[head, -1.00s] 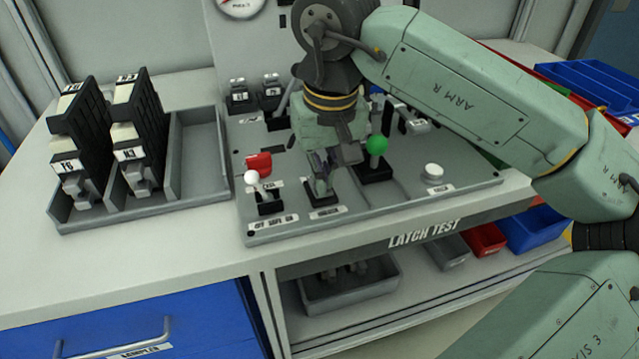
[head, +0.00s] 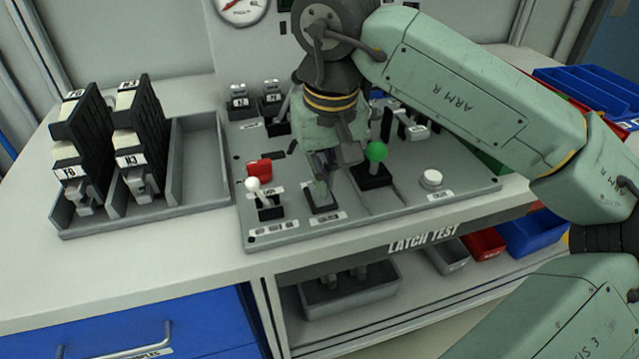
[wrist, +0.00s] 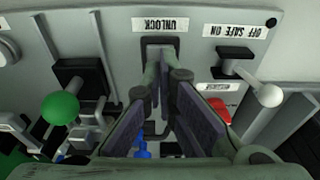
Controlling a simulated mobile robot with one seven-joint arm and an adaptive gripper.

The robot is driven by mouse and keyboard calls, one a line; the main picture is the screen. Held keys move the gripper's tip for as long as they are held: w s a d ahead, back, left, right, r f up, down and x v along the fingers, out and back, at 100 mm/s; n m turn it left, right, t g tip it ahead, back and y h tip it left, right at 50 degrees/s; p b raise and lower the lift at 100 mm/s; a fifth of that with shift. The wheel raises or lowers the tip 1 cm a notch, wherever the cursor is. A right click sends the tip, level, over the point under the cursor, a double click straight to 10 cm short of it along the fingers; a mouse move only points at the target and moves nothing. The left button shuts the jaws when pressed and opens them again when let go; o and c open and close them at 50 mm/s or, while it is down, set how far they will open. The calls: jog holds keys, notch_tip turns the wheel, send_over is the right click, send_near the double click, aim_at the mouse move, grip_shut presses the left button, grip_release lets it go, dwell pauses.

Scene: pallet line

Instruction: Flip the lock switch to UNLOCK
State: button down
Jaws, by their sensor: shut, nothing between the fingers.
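The lock switch (head: 320,200) has a dark base on the front part of the grey panel (head: 395,212). In the wrist view the switch base (wrist: 158,46) sits right beside the UNLOCK label (wrist: 161,25), which reads upside down. A grey lever seems to reach from the base toward my fingers; its tip is partly hidden. My gripper (head: 326,180) is shut and empty, pointing down just over the switch. In the wrist view its fingertips (wrist: 165,78) are close to the lever; I cannot tell whether they touch it.
A white-knobbed switch (head: 253,184) stands left of the lock switch, with a red block (head: 260,168) behind it. A green-knobbed lever (head: 376,152) stands close at right. A white button (head: 431,178) is farther right. A grey tray (head: 222,195) holds two modules.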

jog(key=shift+r+p, duration=1.65)
jog(key=shift+r, duration=0.95)
